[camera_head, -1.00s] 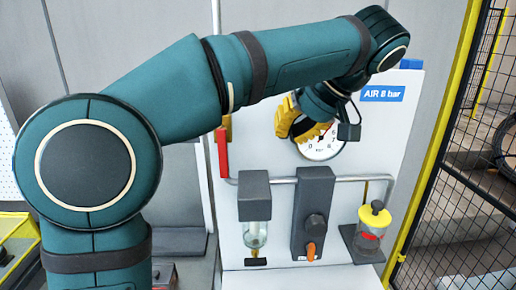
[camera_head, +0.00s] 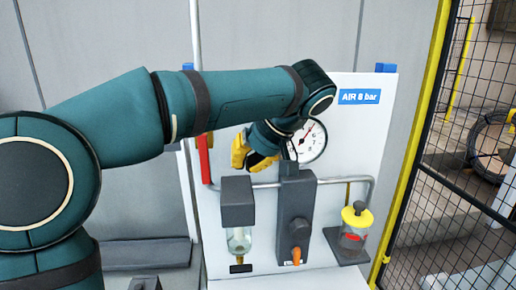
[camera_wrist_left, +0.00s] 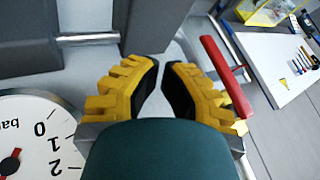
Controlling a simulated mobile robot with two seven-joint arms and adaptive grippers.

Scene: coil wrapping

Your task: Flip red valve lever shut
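The red valve lever (camera_head: 205,160) stands upright at the left edge of the white air panel (camera_head: 361,130). In the left wrist view the red lever (camera_wrist_left: 225,75) lies just right of the fingers. My left gripper (camera_head: 250,158) has yellow fingers and hangs in front of the panel, right of the lever and left of the pressure gauge. In the left wrist view the left gripper (camera_wrist_left: 163,65) is open, with an empty gap between its fingertips. The lever is outside that gap; I cannot tell whether the outer side of one finger touches it. My right gripper is not in view.
The pressure gauge (camera_head: 309,140) is close to my left wrist. Below are a grey filter block (camera_head: 237,188), a regulator with an orange knob (camera_head: 296,255) and a yellow-capped lubricator (camera_head: 357,217). A pipe (camera_head: 335,181) crosses the panel. A mesh fence (camera_head: 460,190) stands at right.

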